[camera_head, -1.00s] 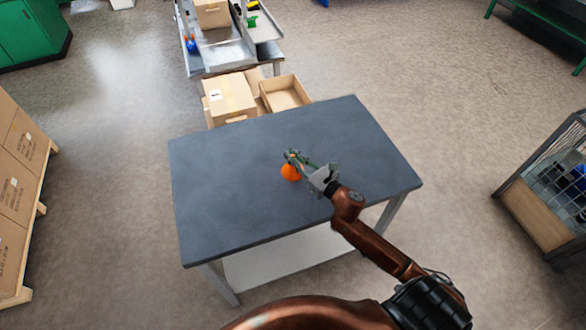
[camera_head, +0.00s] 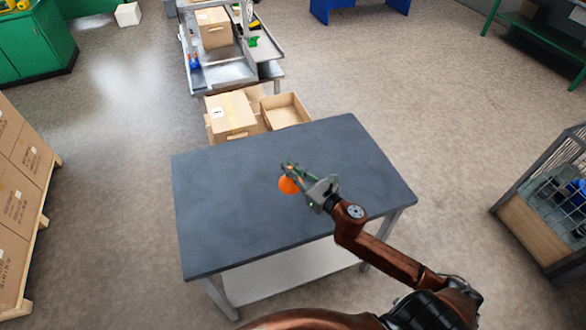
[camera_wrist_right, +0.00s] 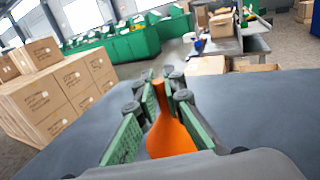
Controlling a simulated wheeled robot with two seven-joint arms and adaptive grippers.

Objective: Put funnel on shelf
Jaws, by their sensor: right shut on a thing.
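The orange funnel (camera_head: 288,185) is at my right gripper (camera_head: 291,171) over the dark grey table. In the right wrist view the funnel (camera_wrist_right: 170,133) lies between the two green-padded fingers, its narrow spout pointing away from the wrist and its wide part nearer. My right gripper (camera_wrist_right: 160,95) is shut on it. Whether the funnel touches the tabletop is hard to tell. No shelf is clearly identifiable as the task's one; the table has a pale lower shelf (camera_head: 285,278) under its top. My left gripper is not in view.
The grey tabletop (camera_head: 220,210) is otherwise bare. Behind it are a closed carton (camera_head: 231,112) and an open box (camera_head: 285,110), then a metal bench (camera_head: 215,75) with items. Stacked cartons (camera_head: 20,190) stand left, a wire cage (camera_head: 545,200) right. Floor between is clear.

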